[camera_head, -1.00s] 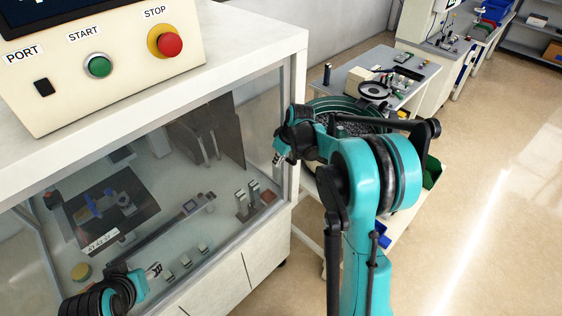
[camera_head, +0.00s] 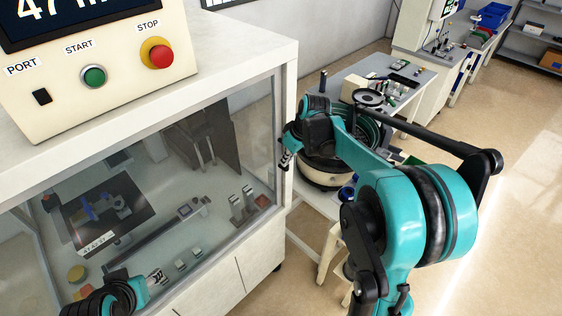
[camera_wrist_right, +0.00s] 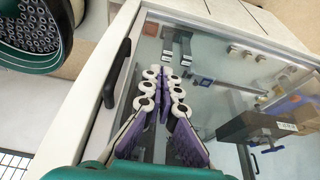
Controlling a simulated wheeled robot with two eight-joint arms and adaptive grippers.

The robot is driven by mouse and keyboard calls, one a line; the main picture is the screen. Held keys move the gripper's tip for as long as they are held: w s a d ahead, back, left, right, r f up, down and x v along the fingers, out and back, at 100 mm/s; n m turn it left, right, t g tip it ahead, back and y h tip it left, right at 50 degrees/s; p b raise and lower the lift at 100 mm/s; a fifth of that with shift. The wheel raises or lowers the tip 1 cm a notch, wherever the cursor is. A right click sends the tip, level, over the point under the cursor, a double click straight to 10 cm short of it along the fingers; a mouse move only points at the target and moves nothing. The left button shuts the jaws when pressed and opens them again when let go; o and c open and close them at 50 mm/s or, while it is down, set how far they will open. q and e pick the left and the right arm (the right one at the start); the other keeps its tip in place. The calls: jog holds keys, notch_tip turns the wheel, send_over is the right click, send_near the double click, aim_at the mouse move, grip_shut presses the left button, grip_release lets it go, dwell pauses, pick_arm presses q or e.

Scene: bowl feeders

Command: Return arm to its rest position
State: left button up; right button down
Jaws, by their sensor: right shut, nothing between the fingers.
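My right arm, teal and black, reaches in from the lower right in the head view. Its gripper (camera_head: 285,160) hangs by the right front corner post of the white glazed cabinet (camera_head: 258,165). In the right wrist view the purple-padded fingers of this gripper (camera_wrist_right: 172,78) are together and hold nothing, with the cabinet glass behind them. I cannot tell whether they touch the glass. My left gripper (camera_head: 158,277) is small at the lower left, in front of the cabinet glass. Its finger opening is too small to judge.
A bowl feeder (camera_head: 325,172) stands right of the cabinet, partly behind my right arm; its bowl of small parts (camera_wrist_right: 35,32) also shows in the right wrist view. A control box (camera_head: 110,85) with START and STOP buttons sits atop the cabinet. Open floor (camera_head: 520,130) lies at right.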

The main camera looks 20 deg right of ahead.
jog(key=s+a+f+m+t+b, duration=0.1)
jog(key=s+a+f+b, duration=0.2)
jog(key=s, duration=0.4)
jog(key=s+a+f+m+t+h+b, duration=0.1)
jog(key=s+a+f+m+b, duration=0.1)
jog(key=s, duration=0.6)
jog(key=s+a+f+m+t+b, duration=0.1)
jog(key=s+a+f+b, duration=0.3)
jog(key=s+f+b, duration=0.2)
jog(key=shift+s+a+m+h+b, duration=0.35)
jog(key=shift+s+m+h+b, duration=0.05)
jog(key=shift+s, duration=0.75)
